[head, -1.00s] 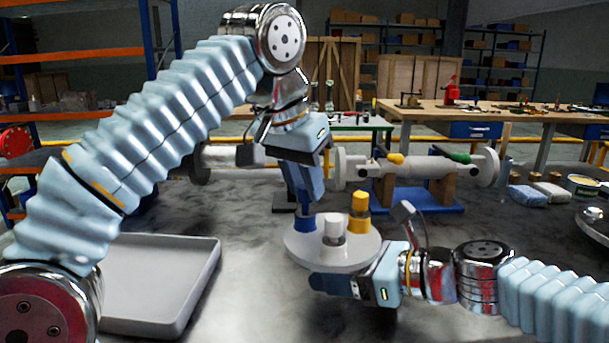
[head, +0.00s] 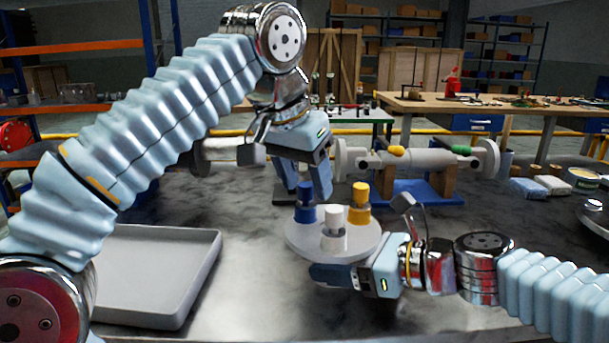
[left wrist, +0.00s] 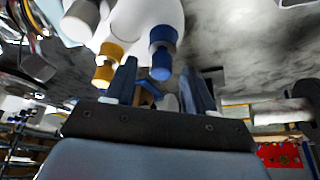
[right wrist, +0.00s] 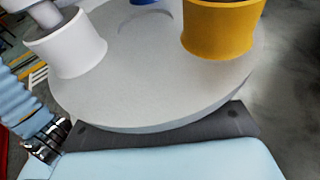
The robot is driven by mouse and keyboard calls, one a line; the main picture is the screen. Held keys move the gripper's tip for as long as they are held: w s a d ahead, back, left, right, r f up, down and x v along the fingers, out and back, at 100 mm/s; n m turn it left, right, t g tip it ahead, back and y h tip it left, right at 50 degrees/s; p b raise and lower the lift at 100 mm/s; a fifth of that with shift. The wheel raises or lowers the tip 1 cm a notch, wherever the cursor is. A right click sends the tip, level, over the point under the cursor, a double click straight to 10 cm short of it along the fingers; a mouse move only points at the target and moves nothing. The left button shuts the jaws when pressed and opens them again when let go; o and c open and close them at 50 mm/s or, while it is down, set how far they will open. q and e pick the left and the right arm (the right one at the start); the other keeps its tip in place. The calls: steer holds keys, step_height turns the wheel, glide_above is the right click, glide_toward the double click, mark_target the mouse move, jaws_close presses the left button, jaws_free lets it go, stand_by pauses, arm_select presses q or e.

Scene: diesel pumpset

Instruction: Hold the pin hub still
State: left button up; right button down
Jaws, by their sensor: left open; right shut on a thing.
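The pin hub (head: 362,243) is a pale grey round disc bearing a blue pin (head: 305,209), a white pin (head: 334,222) and a yellow pin (head: 360,196). My right gripper (head: 338,275) is shut on the hub's near edge; its fingers are largely hidden by the disc in the right wrist view, where the hub (right wrist: 135,95) fills the middle. My left gripper (head: 306,186) is open just above the blue pin, fingers apart to either side of its top. In the left wrist view the blue pin (left wrist: 162,55) shows beyond the spread fingers.
A grey tray (head: 135,235) lies at the left of the table. A grey flanged pipe (head: 430,164) rests on a blue stand behind the hub. Sponges (head: 528,190) and a tin (head: 583,181) stand at the right.

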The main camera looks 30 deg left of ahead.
arm_select(q)
steer(key=v, duration=0.7)
steer(key=shift+r, duration=0.25)
steer(key=shift+s, duration=0.1)
arm_select(e)
steer(key=shift+c, duration=0.4)
jaws_free()
